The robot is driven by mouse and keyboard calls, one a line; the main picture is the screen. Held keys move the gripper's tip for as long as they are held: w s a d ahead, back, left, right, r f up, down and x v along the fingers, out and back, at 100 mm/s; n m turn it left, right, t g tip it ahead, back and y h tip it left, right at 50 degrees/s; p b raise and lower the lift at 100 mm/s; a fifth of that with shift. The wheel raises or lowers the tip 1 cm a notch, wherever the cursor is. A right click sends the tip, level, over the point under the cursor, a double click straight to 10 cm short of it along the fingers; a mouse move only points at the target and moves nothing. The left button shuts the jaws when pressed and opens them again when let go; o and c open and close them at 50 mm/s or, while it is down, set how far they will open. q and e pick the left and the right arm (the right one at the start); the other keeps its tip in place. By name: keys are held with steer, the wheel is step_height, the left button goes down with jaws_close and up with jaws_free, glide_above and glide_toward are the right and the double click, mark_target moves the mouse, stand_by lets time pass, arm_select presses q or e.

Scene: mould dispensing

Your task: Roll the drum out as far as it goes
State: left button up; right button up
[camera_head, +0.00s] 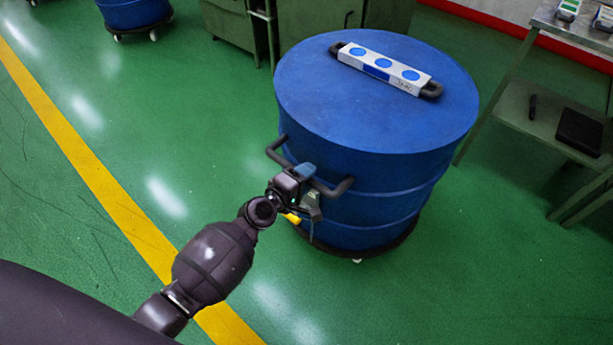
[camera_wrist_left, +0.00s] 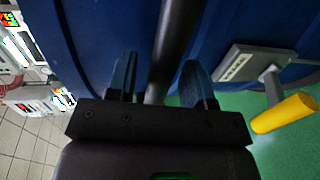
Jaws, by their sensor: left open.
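A large blue drum (camera_head: 400,165) stands upright on a dark wheeled base (camera_head: 362,252). A dark side handle (camera_head: 340,188) sticks out from its near side, toward my left arm. My left gripper (camera_head: 305,173) is at this handle. In the left wrist view the gripper (camera_wrist_left: 158,78) is open, with its two blue fingers on either side of the dark handle bar (camera_wrist_left: 176,35). The blue drum wall (camera_wrist_left: 85,35) fills the space behind. Whether a finger touches the bar I cannot tell. My right gripper is not in view.
A yellow-ended lever (camera_wrist_left: 285,112) with a grey plate (camera_wrist_left: 258,62) sits low on the drum beside the gripper. A metal shelf table (camera_head: 540,120) stands at right and green cabinets (camera_head: 330,20) stand behind. Green floor (camera_head: 130,110) is open at left, crossed by a yellow line (camera_head: 90,170).

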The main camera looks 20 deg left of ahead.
arm_select(q)
steer(key=shift+w, duration=0.15)
jaws_close()
steer(key=shift+f, duration=0.1)
stand_by(0.3)
